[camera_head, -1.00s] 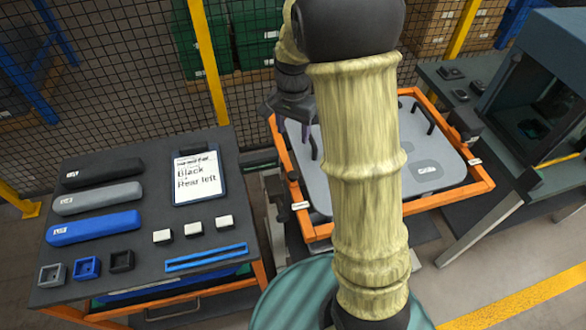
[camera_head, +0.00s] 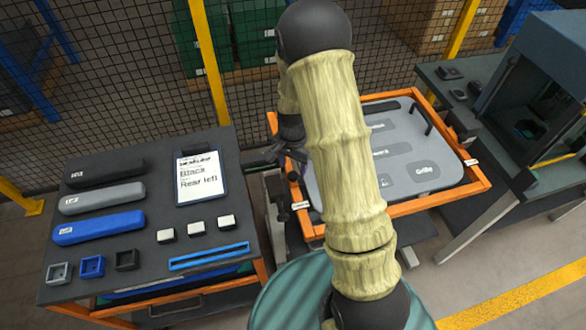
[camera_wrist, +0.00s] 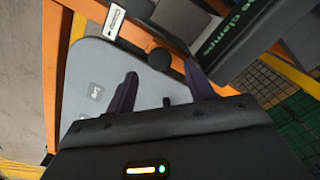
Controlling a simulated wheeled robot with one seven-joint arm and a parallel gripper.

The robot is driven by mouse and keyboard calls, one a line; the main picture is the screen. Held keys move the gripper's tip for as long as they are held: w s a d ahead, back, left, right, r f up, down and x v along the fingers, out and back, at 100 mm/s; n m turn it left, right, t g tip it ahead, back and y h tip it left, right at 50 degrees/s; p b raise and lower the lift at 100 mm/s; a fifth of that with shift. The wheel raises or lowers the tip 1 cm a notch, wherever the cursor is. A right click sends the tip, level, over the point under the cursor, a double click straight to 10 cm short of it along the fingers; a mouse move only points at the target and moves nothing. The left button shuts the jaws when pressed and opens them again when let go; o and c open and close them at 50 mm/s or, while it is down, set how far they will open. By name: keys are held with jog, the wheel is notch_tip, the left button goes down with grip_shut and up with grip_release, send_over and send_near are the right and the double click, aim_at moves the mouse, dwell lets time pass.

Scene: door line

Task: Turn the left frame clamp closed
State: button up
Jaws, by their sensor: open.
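The orange frame (camera_head: 448,203) holds a grey door panel (camera_head: 400,165), seen in the head view behind my arm. The left frame clamp, a dark piece (camera_head: 293,178), sits on the frame's left side, close to a small white label (camera_head: 301,206). In the wrist view a dark bar with a round black knob (camera_wrist: 158,59) lies beside a white label (camera_wrist: 115,22). My gripper (camera_wrist: 160,88) is open and empty, with its two dark fingers apart and the knob showing between and beyond their tips. In the head view my gripper (camera_head: 285,157) is over the frame's left rail; contact cannot be told.
A dark table (camera_head: 130,250) at left carries black, grey and blue handles, a clipboard (camera_head: 197,177) and small blocks. Another dark clamp (camera_head: 464,147) is on the frame's right side. A machine (camera_head: 540,100) stands at right. A wire fence is behind.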

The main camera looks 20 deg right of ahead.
aim_at(293, 174)
jog(key=shift+f+p, duration=0.3)
jog(key=shift+f, duration=1.55)
jog(key=shift+c, duration=0.3)
grip_shut()
